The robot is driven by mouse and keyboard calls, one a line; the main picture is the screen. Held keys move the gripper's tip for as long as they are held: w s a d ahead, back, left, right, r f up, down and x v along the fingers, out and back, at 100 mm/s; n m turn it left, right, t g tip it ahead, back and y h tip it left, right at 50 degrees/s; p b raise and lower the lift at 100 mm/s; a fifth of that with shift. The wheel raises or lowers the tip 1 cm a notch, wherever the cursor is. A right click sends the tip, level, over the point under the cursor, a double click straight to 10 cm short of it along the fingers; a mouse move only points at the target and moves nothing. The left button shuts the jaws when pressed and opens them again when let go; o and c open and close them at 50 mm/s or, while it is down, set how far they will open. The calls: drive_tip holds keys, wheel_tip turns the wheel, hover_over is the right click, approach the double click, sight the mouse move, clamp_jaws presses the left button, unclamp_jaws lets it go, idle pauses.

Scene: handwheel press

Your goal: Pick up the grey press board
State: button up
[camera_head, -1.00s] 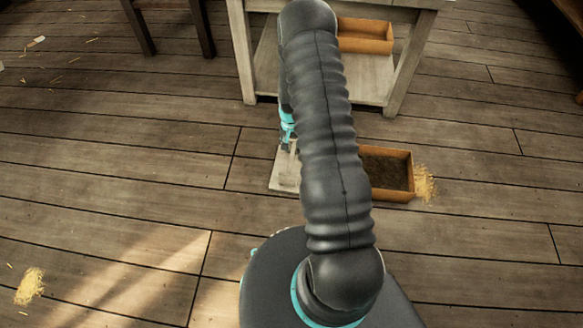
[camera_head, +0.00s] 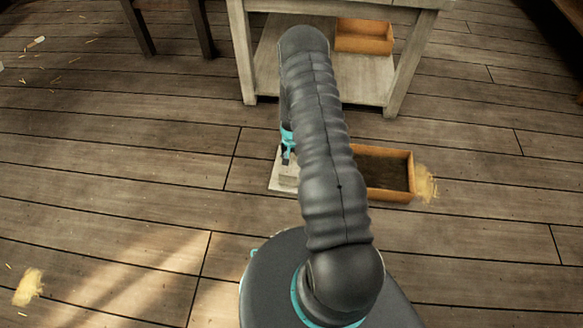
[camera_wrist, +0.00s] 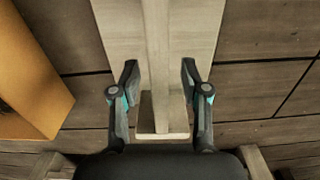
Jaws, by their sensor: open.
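The pale grey press board (camera_head: 276,183) lies on the floor, left of the wooden box and partly behind my arm. In the wrist view the press board (camera_wrist: 112,25) is seen close up, with a narrow raised bar (camera_wrist: 157,50) along its middle. My gripper (camera_wrist: 159,70) is open, with one finger on each side of the bar and a visible gap to it on both sides. In the head view my gripper (camera_head: 287,158) is just above the board; my arm hides much of that area.
An open orange-brown wooden box (camera_head: 392,193) stands right of the board, with straw (camera_head: 425,184) beside it. The box (camera_wrist: 35,80) also shows at the left in the wrist view. A wooden table (camera_head: 392,85) stands behind, with another box (camera_head: 364,37) on its lower shelf.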

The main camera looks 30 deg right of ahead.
clamp_jaws()
